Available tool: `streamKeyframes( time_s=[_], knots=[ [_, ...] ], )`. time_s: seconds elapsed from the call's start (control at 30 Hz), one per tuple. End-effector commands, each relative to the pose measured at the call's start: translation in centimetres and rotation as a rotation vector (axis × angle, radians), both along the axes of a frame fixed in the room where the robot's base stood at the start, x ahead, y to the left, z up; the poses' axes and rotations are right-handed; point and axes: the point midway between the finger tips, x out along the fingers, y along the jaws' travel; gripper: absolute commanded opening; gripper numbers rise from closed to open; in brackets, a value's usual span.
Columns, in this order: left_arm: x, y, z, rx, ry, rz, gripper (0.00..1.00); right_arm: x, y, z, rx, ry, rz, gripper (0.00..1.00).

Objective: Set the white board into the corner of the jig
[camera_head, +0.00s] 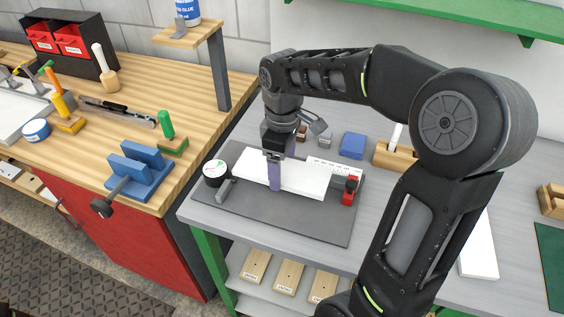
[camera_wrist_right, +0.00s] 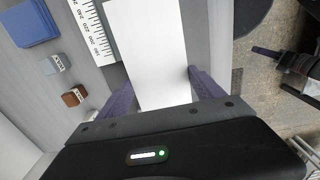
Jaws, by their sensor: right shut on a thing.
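The white board (camera_head: 308,184) lies level at the dark grey jig plate (camera_head: 300,222), along its back part; I cannot tell if it touches the plate. My right gripper (camera_head: 274,180) points down at the board's left part, shut on it, with one purple finger in front. In the right wrist view the white board (camera_wrist_right: 145,45) runs between the purple fingers (camera_wrist_right: 158,88). A white ruler (camera_head: 335,168) is behind the board, and a red clamp (camera_head: 349,190) stands off its right end. My left gripper is not in view.
A black roll (camera_head: 215,173) and a grey block (camera_head: 225,192) are at the plate's left. A blue block (camera_head: 352,146) and small cubes lie behind. Another white piece (camera_head: 479,248) lies at the right. The plate's front is clear. A wooden bench (camera_head: 175,85) with a blue vise (camera_head: 140,170) adjoins left.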

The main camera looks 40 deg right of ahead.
Motion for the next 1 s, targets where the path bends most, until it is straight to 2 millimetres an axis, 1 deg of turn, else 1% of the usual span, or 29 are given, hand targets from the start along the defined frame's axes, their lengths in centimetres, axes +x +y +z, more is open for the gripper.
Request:
streamKeyframes(
  time_s=[0.13,0.27,0.8,1.0],
  knots=[
    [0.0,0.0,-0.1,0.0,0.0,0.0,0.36,0.0,0.0,-0.1,0.0,0.0,0.0,0.27],
    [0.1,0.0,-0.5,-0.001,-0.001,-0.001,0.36,0.0,0.0,-0.6,0.0,0.0,-0.001,0.27],
    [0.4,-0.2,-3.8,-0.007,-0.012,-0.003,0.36,0.0,0.0,-5.1,0.0,0.0,-0.001,0.27],
    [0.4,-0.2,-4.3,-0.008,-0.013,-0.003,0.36,0.0,0.0,-5.7,0.0,0.0,-0.001,0.27]
  ],
)
